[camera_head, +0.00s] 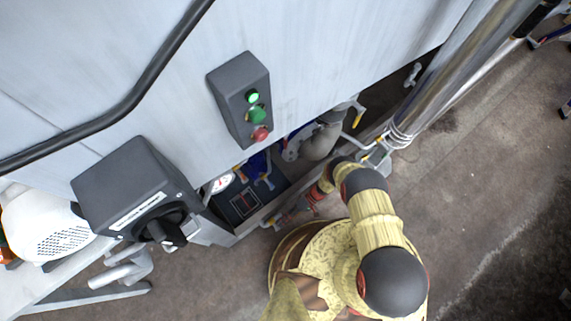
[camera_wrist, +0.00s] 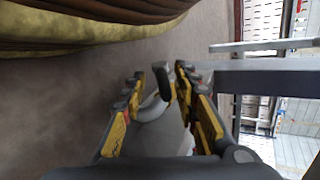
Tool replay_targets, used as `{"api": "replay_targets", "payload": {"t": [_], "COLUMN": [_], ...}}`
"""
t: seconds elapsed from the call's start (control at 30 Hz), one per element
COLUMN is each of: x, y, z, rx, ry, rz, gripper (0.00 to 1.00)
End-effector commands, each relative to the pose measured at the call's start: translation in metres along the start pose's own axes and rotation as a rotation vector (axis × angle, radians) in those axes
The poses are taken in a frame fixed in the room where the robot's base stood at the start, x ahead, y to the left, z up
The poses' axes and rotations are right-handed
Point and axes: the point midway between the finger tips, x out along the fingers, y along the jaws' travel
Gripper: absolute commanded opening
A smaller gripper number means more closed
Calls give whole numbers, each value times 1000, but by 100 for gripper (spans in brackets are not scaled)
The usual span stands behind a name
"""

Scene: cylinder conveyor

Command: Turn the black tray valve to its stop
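The black tray (camera_head: 238,203) sits low under the machine in the head view, with a small marked panel on it. My gripper (camera_head: 276,217) is low at the tray's front edge, small and partly hard to make out there. In the wrist view my gripper (camera_wrist: 161,78) has its two yellow and black fingers apart. A black handle end (camera_wrist: 162,82) on a curved grey piece (camera_wrist: 151,108) shows between the fingers, closer to the right finger. I cannot tell whether they touch, or whether this is the tray valve. The handle's lower part is hidden.
A black rotary switch box (camera_head: 130,185) and a button box (camera_head: 240,98) with a lit green lamp are on the machine front. A pressure gauge (camera_head: 221,183), a grey pipe (camera_head: 321,142) and yellow levers crowd the space below. Open floor (camera_head: 490,190) lies at right.

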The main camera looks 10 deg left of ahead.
Motion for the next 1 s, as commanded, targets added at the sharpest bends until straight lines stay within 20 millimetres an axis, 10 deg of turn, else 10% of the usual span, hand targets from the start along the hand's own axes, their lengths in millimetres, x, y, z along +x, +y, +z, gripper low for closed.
{"api": "replay_targets", "payload": {"t": [0.37,1.0], "x": [-8,-114], "y": [0,0], "z": [0,0], "rx": [0,1], "ry": [1,0], "rz": [0,0], "gripper": [31,31]}}
